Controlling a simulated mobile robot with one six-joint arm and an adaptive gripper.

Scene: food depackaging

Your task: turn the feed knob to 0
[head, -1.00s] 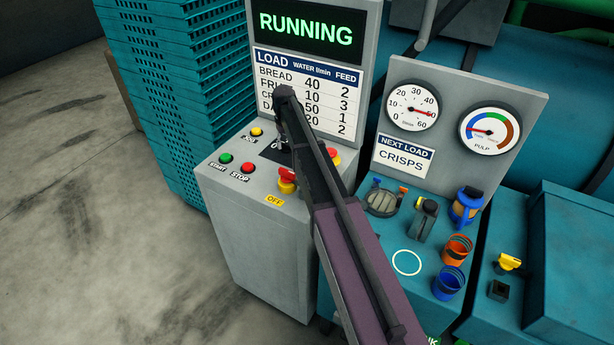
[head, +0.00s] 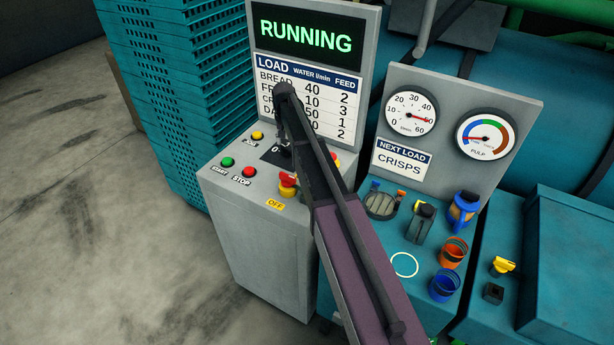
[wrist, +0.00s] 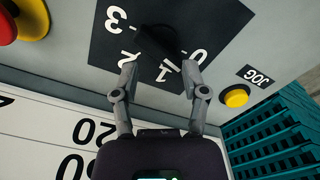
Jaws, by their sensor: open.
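The feed knob (wrist: 158,42) is black and sits on a black dial plate (wrist: 105,45) marked 0, 1, 2 and 3. My gripper (wrist: 160,72) is open, with one fingertip near the 2 and the other near the 0. The knob lies between and just beyond the fingertips, and I cannot tell whether they touch it.
A yellow JOG button (wrist: 236,96) is near the dial. The red-and-yellow stop knob (head: 288,183), green START button (head: 227,162) and red STOP button (head: 248,171) are close by. The display (head: 305,33) reads RUNNING. The load chart (head: 270,68) stands behind the panel; NEXT LOAD reads CRISPS.

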